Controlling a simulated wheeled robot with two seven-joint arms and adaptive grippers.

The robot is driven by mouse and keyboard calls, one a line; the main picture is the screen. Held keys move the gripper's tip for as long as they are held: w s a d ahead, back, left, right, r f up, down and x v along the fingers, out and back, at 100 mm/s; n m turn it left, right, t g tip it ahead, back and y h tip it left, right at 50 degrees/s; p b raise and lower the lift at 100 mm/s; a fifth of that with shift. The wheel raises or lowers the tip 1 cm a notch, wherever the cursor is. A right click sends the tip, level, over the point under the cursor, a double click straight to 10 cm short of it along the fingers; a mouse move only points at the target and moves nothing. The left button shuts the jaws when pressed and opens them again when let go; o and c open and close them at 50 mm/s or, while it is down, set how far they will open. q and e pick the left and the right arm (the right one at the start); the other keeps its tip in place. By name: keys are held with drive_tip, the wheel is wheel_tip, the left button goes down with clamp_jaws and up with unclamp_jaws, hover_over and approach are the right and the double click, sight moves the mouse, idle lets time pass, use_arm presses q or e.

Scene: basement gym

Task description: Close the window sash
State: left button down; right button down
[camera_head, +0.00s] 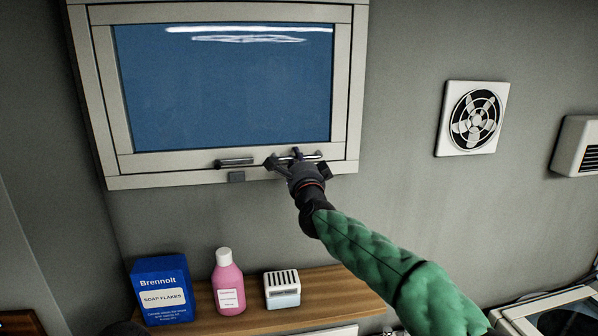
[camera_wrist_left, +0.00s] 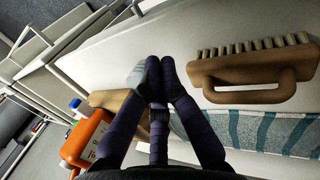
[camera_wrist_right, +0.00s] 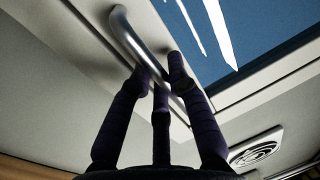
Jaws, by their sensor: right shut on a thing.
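The window sash (camera_head: 125,160) has a pale frame around a blue pane and sits in a pale outer frame (camera_head: 355,90). It looks nearly flush, but I cannot tell whether a gap remains. A grey metal bar handle (camera_head: 235,162) runs along its bottom rail; the handle also shows in the right wrist view (camera_wrist_right: 122,28). My right gripper (camera_head: 296,160) is shut on the handle's right part, with fingers around the bar, hiding some of it. My left gripper (camera_wrist_left: 159,65) has its fingertips together and appears empty, away from the window.
Below the window, a wooden shelf (camera_head: 345,287) holds a blue soap flakes box (camera_head: 160,290), a pink bottle (camera_head: 228,285) and a small white box (camera_head: 283,290). A wall fan (camera_head: 473,118) is at right. A wooden brush (camera_wrist_left: 255,88) lies near my left gripper.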

drive_tip(key=shift+d+r, duration=0.1)
drive_tip(key=shift+r, duration=0.15)
drive_tip(key=c, duration=1.2)
unclamp_jaws()
drive_tip(key=shift+w, duration=0.15)
drive_tip(key=shift+o, duration=0.2)
drive_tip(key=shift+f, duration=0.1)
drive_tip(key=shift+f, duration=0.15)
drive_tip(key=shift+f, duration=0.1)
drive_tip(key=shift+s, duration=0.2)
drive_tip(key=v, duration=1.1)
drive_tip(key=shift+s, duration=0.2)
